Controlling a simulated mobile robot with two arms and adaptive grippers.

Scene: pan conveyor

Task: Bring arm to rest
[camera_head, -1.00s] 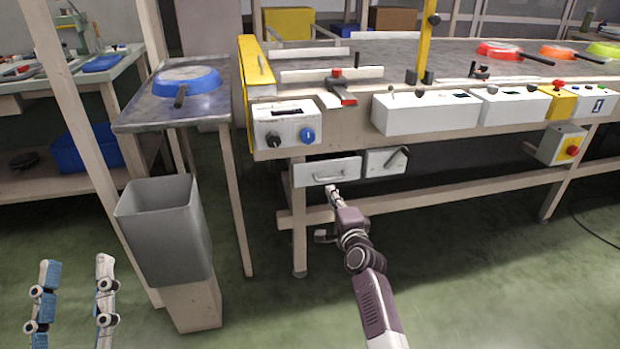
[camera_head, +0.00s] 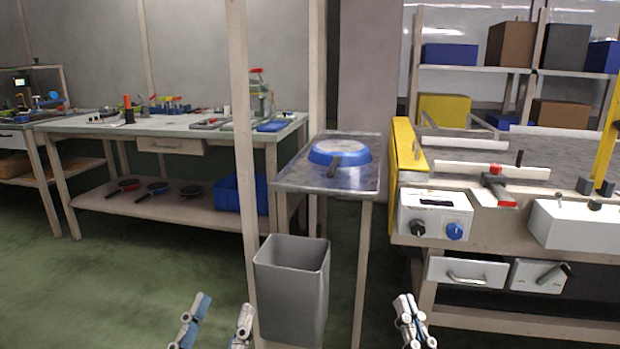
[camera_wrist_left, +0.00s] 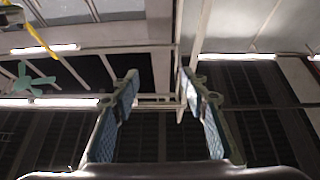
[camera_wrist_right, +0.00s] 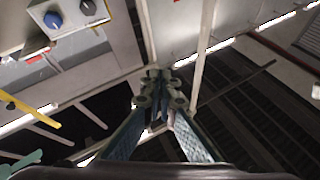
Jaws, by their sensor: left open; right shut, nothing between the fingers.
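My left gripper (camera_head: 218,318) shows at the bottom of the head view, its two fingers apart with nothing between them. The left wrist view shows the same open fingers (camera_wrist_left: 160,95), pointing up toward the ceiling lights. My right gripper (camera_head: 405,312) is at the bottom, right of the grey bin, with its fingers together. In the right wrist view the fingertips (camera_wrist_right: 160,88) meet and hold nothing. Both grippers appear clear of the furniture. Most of both arms is out of view.
A grey bin (camera_head: 290,285) stands between the grippers. Behind it, a blue pan (camera_head: 338,152) lies on a metal side table (camera_head: 362,180). The conveyor's control box (camera_head: 435,212) and drawer (camera_head: 468,273) are at right. A workbench (camera_head: 90,124) stands at left, with open green floor before it.

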